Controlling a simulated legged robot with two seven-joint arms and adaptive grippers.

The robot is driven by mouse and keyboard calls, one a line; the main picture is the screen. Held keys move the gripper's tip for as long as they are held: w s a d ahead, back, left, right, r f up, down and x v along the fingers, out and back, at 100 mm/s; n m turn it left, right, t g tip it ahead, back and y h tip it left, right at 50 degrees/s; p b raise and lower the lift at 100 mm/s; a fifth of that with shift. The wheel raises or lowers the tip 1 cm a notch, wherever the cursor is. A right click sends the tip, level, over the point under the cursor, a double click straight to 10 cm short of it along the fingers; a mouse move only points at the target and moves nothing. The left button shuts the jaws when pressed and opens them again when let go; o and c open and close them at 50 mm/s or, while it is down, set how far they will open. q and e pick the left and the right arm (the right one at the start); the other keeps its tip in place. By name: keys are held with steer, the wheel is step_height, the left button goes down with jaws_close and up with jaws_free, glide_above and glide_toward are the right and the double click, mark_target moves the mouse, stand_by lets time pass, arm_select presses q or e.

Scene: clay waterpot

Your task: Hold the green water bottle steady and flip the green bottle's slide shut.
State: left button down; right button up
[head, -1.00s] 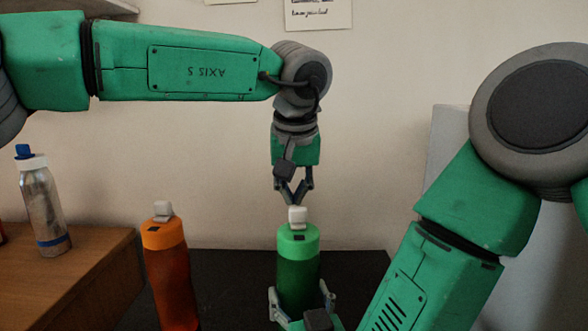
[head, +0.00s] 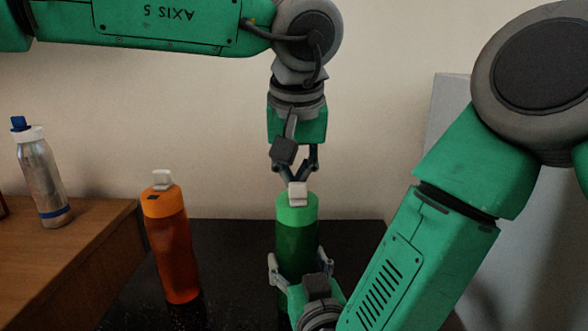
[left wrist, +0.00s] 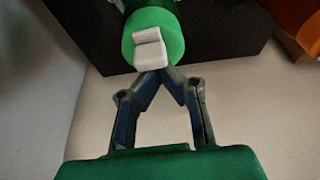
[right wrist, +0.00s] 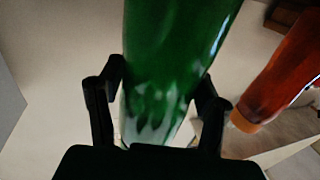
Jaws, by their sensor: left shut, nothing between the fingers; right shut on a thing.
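The green water bottle (head: 297,245) stands upright on the black table, with a light green lid and a white slide (head: 298,194) on top. The slide also shows in the left wrist view (left wrist: 150,48), at the tips of my left gripper. My left gripper (head: 296,180) points down from above, shut and empty, its tips at the slide; I cannot tell whether they touch it. My right gripper (head: 300,268) is shut around the lower body of the green bottle, one finger on each side. The right wrist view shows the bottle body (right wrist: 175,60) between the fingers.
An orange bottle (head: 170,245) with a white top stands left of the green one. A silver bottle (head: 42,178) with a blue cap stands on the wooden table (head: 75,260) at the left. The black table (head: 235,260) is clear between the orange and green bottles.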

arm_select(q)
steer(key=shift+s, duration=0.15)
arm_select(e)
steer(key=shift+w, duration=0.1)
arm_select(q)
steer(key=w, duration=0.5)
steer(key=v, duration=1)
steer(key=shift+s, duration=0.4)
steer(key=shift+a+f, duration=0.1)
arm_select(e)
steer(key=o, duration=1.8)
steer(key=shift+c, duration=0.2)
